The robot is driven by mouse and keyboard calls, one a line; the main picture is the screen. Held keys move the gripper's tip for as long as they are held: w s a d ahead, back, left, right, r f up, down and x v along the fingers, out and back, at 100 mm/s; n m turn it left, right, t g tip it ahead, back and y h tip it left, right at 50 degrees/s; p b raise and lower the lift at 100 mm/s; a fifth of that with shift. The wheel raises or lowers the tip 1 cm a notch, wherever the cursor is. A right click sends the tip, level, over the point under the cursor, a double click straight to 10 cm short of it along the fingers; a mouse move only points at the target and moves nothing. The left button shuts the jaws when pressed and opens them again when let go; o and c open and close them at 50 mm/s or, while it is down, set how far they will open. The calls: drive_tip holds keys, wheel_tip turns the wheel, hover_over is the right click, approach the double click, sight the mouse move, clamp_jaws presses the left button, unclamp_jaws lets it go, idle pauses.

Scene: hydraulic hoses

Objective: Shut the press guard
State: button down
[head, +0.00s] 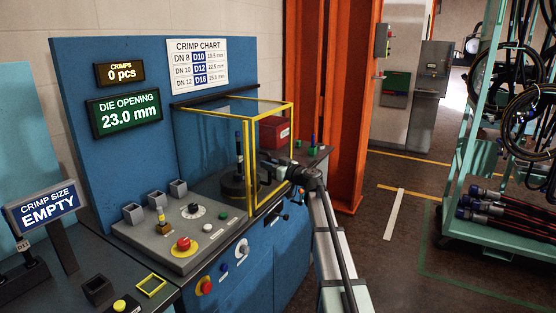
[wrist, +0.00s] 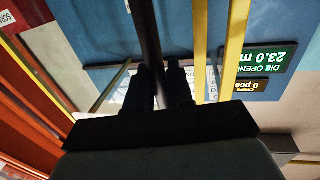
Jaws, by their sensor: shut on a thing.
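The press guard (head: 249,165) is a yellow frame with clear panels around the press in the head view. Its yellow bars also show in the wrist view (wrist: 232,50). My gripper (head: 273,164) is at the guard's right side, partly seen among the frame bars. In the wrist view, my dark fingers (wrist: 160,78) are on both sides of a dark upright bar (wrist: 149,30) and are shut on it. The bar looks like the guard's handle; its join to the frame is hidden. A dark round press tool (head: 238,185) stands inside the guard's outline. I cannot tell how far the guard is open.
A control panel (head: 165,243) with buttons and small cups is left of the guard. A red box (head: 273,133) stands behind the guard. An orange post (head: 352,110) rises beyond the bench's right end. A hose rack (head: 478,120) is at far right; the floor between is open.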

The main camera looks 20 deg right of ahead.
drive_tip(key=shift+s+a, duration=0.9)
drive_tip(key=c, duration=1.2)
unclamp_jaws()
drive_tip(key=shift+o, duration=0.2)
drive_tip(key=v, duration=1.3)
drive_tip(key=shift+s+d, duration=0.25)
drive_tip(key=shift+s, duration=0.1)
